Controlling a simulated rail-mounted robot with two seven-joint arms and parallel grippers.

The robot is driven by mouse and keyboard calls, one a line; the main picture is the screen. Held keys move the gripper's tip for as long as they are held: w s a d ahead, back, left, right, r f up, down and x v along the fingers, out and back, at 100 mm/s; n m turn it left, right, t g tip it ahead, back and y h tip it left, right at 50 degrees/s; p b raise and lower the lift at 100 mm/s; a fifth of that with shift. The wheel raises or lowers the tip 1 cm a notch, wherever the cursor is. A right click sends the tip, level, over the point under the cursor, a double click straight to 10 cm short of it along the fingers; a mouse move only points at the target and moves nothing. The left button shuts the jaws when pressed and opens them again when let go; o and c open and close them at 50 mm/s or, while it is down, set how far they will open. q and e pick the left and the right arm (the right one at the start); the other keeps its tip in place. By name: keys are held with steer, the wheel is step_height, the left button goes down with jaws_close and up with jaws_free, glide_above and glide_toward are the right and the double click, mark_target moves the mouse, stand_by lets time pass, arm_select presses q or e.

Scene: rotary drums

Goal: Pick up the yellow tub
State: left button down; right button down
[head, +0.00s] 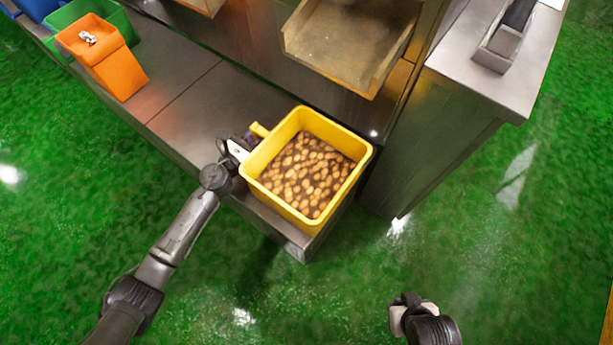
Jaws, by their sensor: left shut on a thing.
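The yellow tub (285,207) is full of brown, potato-like pieces (308,174). It sits at the right end of a low metal bench, below a metal chute. A yellow handle (259,130) sticks out at its upper left. My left gripper (242,144) is at the tub's left side and is shut on the tub near this handle; its fingertips are partly hidden. My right gripper (408,304) is low at the right, over the green floor and well apart from the tub. Its fingers are too small and turned away to tell open from shut.
The metal bench (205,115) is bare left of the tub. An orange bin (113,72) and a green bin (118,20) stand at its far left end. A metal chute (340,48) overhangs behind the tub. A metal cabinet (425,150) stands close on the right. The green floor in front is clear.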

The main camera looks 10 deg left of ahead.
stand_by(0.5)
stand_by(0.3)
arm_select(q)
steer(key=shift+r, duration=0.3)
steer(key=shift+s, duration=0.1)
